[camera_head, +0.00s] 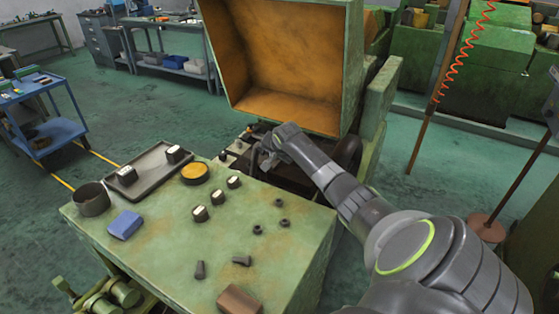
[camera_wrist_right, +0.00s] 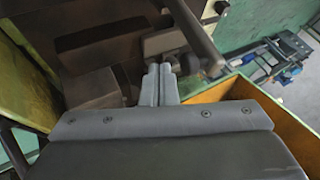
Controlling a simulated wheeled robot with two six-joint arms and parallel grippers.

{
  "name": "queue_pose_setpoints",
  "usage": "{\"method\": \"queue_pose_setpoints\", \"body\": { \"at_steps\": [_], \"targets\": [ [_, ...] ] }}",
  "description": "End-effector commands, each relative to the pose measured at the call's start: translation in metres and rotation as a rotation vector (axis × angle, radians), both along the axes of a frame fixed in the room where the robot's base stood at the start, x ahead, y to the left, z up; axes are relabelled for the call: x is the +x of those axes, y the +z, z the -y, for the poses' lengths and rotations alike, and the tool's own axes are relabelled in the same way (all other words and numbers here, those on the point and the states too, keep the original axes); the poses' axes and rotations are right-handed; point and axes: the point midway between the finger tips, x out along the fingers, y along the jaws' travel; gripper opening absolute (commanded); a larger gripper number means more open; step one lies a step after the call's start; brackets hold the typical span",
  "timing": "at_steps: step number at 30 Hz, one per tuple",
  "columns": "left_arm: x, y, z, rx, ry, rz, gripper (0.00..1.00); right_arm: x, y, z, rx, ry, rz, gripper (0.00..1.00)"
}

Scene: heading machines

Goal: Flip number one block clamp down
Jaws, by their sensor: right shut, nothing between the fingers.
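My right gripper (camera_head: 258,160) reaches into the opening of the green heading machine (camera_head: 285,215), below its raised hood. In the right wrist view its two fingers (camera_wrist_right: 159,72) are together with nothing between them. Just past the fingertips is a dark metal block (camera_wrist_right: 165,42), with a dark bar (camera_wrist_right: 193,27) slanting beside it. These look like clamp parts, but I cannot tell which one is number one. Whether the fingertips touch the block is unclear. In the head view my arm and the machine's dark interior hide most of the clamp area. My left gripper is not in view.
The open hood (camera_head: 290,45), orange inside, stands just behind my gripper. A blue cart (camera_head: 45,95) stands at left.

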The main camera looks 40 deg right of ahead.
Motion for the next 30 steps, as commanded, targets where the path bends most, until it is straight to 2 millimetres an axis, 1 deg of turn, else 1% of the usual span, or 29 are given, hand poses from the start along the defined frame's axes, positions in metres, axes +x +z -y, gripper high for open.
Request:
{"method": "queue_pose_setpoints", "body": {
  "at_steps": [1,7,23,30],
  "targets": [
    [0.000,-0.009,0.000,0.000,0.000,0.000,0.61,0.005,-0.004,-0.001,0.000,0.001,0.002,0.00],
    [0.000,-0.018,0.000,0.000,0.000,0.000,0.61,0.014,0.000,-0.004,-0.001,0.001,0.000,0.00],
    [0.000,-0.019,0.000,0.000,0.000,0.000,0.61,0.017,0.003,-0.005,-0.001,0.001,-0.004,0.00],
    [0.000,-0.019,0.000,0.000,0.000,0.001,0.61,0.027,0.008,-0.007,-0.013,0.000,-0.047,0.00]
  ]
}}
